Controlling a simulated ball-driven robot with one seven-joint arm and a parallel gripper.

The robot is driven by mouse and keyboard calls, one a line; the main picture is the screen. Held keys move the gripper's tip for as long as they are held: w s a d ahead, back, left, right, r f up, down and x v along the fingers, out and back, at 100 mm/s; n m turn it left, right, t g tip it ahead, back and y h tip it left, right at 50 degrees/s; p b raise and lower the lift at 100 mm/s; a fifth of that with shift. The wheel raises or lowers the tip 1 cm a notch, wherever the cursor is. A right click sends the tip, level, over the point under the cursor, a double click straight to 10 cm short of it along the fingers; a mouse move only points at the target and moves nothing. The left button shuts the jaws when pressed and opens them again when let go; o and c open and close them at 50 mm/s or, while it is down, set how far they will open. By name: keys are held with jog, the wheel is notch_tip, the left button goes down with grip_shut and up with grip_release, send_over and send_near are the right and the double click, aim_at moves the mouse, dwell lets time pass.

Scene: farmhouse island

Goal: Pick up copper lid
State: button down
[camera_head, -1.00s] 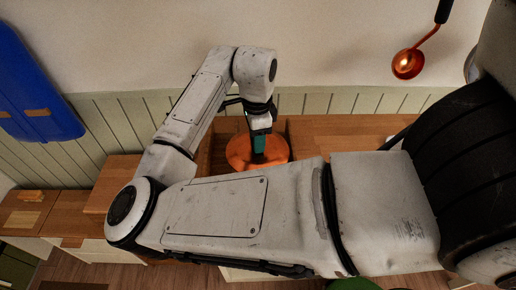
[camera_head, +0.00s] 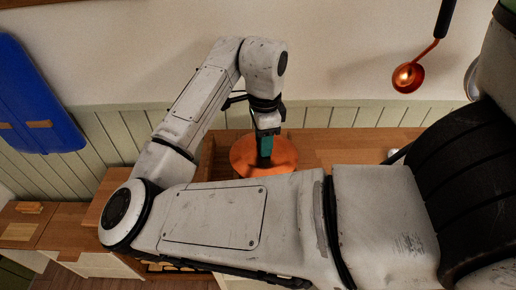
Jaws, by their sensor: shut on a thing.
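The copper lid (camera_head: 284,158) is a round, shiny orange-brown disc in the middle of the head view, over the wooden counter. My gripper (camera_head: 265,156) points down at its middle, with teal fingers at the lid's top. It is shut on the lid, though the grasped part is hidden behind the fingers. My own arm link covers the lid's near edge. I cannot tell whether the lid touches the surface below it.
The wooden counter (camera_head: 345,146) runs along the panelled wall (camera_head: 110,128). A copper ladle (camera_head: 408,77) hangs at the upper right. A blue object (camera_head: 40,100) is on the wall at the left. Bare counter shows right of the lid.

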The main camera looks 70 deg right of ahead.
aim_at(274, 155)
jog(key=s+r, duration=0.1)
jog(key=r, duration=0.1)
jog(key=s+r, duration=0.1)
jog(key=s, duration=0.1)
jog(key=shift+a+r, duration=0.4)
jog(key=s+a+r, duration=0.3)
jog(key=s+r, duration=0.1)
jog(key=s, duration=0.4)
jog(key=shift+s+r+b, duration=0.15)
jog(key=shift+s+b, duration=0.2)
jog(key=shift+s, duration=0.05)
